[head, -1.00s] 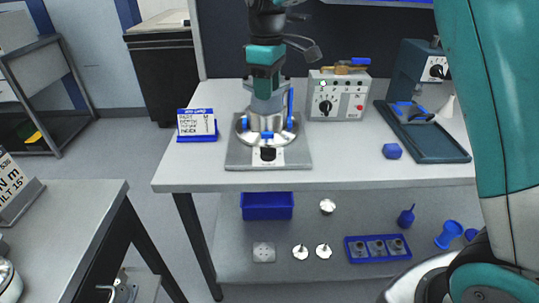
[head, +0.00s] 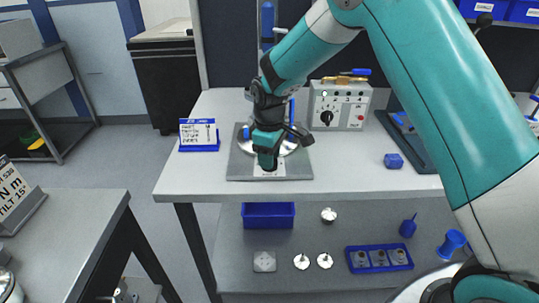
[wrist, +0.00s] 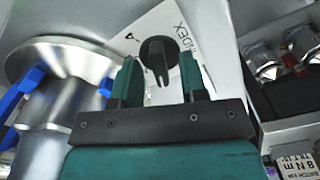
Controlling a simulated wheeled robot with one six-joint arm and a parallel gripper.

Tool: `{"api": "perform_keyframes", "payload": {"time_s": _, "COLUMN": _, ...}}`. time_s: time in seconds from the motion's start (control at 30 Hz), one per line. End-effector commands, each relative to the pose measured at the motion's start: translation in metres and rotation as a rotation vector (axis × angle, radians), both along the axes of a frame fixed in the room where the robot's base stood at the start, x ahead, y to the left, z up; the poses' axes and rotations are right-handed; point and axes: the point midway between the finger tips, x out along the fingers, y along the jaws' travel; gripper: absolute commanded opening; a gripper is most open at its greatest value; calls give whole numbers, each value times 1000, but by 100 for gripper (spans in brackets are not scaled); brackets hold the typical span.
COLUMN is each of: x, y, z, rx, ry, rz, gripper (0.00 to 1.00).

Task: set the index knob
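The index knob (wrist: 157,52) is black with a pointer bar, on a white plate marked INDEX (wrist: 188,28) in the wrist view. My gripper (wrist: 159,70) is open, with one dark green finger on either side of the knob. I cannot tell whether the fingers touch it. In the head view my gripper (head: 267,164) is low over the front of the grey fixture base (head: 240,168) and hides the knob. A metal disc and body (wrist: 75,55) with blue clamps (wrist: 22,90) stands left of my gripper in the wrist view.
A control box (head: 340,105) with a dial stands behind to the right. A sign card (head: 198,133) stands left of the fixture. The bench top (head: 215,187) is clear in front.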

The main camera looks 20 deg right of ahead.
Motion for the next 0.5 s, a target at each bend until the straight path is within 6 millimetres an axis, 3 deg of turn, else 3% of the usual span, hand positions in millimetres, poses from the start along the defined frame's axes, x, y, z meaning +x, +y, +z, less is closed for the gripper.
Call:
{"api": "perform_keyframes", "payload": {"time_s": 0.2, "x": 0, "y": 0, "z": 0, "rx": 0, "ry": 0, "rz": 0, "gripper": 39}}
{"api": "perform_keyframes", "payload": {"time_s": 0.37, "x": 0, "y": 0, "z": 0, "rx": 0, "ry": 0, "rz": 0, "gripper": 3}}
{"api": "perform_keyframes", "payload": {"time_s": 0.5, "x": 0, "y": 0, "z": 0, "rx": 0, "ry": 0, "rz": 0, "gripper": 0}}
